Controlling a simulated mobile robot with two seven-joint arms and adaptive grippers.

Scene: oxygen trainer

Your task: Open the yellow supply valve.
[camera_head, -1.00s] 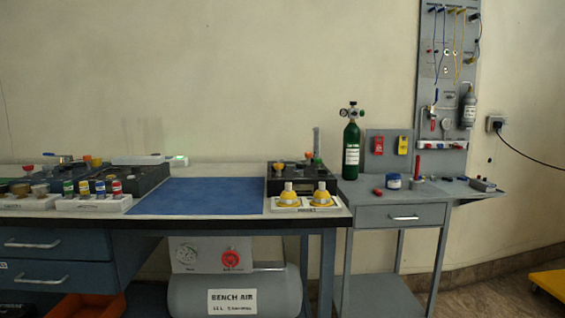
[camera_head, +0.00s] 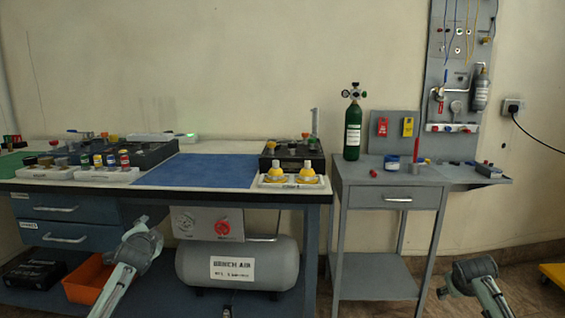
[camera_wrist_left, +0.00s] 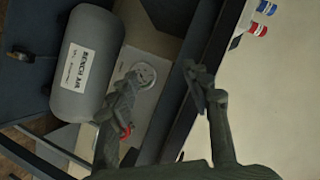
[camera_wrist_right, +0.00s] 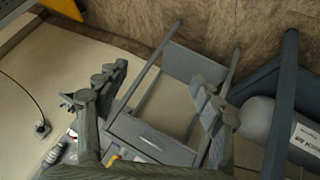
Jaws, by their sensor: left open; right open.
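I cannot single out the yellow supply valve for sure. A small yellow part (camera_head: 486,40) sits on the right edge of the tall grey wall panel (camera_head: 437,75). Two yellow domed pieces (camera_head: 308,178) stand in a white tray at the bench's right end. My left gripper (camera_wrist_left: 162,76) is open and empty, in front of the bench near the air tank; the left arm (camera_head: 138,248) shows low at left in the head view. My right gripper (camera_wrist_right: 158,74) is open and empty; the right arm (camera_head: 474,275) shows low at right. Both are well apart from the yellow pieces.
A green cylinder (camera_head: 352,135) stands on the grey side table (camera_head: 350,175), with loose parts nearby. The blue mat (camera_head: 195,170) is clear. A grey bench air tank (camera_head: 270,265) and its gauge box with a red knob (camera_head: 222,227) are under the bench.

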